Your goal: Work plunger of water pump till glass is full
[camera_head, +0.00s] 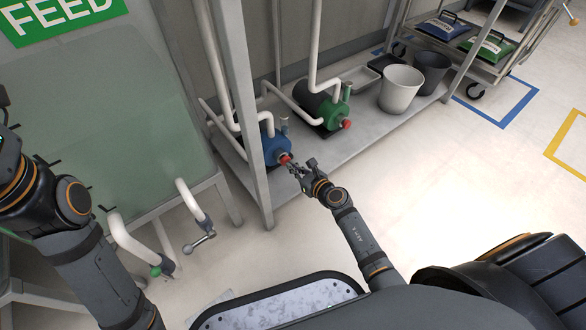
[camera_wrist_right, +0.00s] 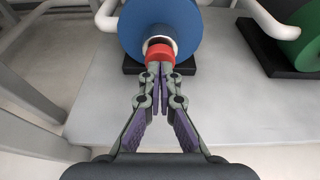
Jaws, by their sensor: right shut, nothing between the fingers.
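A blue pump (camera_head: 269,146) with a red-capped plunger (camera_head: 285,158) lies on the low grey shelf, facing me. My right gripper (camera_head: 296,166) is shut and empty, with its fingertips at the red cap. The right wrist view shows the blue pump body (camera_wrist_right: 135,28), the red cap (camera_wrist_right: 159,51) and the closed fingertips (camera_wrist_right: 160,70) just in front of it; I cannot tell if they touch. A greenish see-through tank panel (camera_head: 110,130) with black marks stands at left; its level is unclear. My left arm comes in at left, its gripper out of view. No drinking glass shows.
A green pump (camera_head: 322,106) with a red cap sits beside the blue one. A grey post (camera_head: 240,90) stands close left of the blue pump. Two buckets (camera_head: 400,88) stand farther along the shelf (camera_head: 355,130). Valve pipes (camera_head: 130,240) stick out at left.

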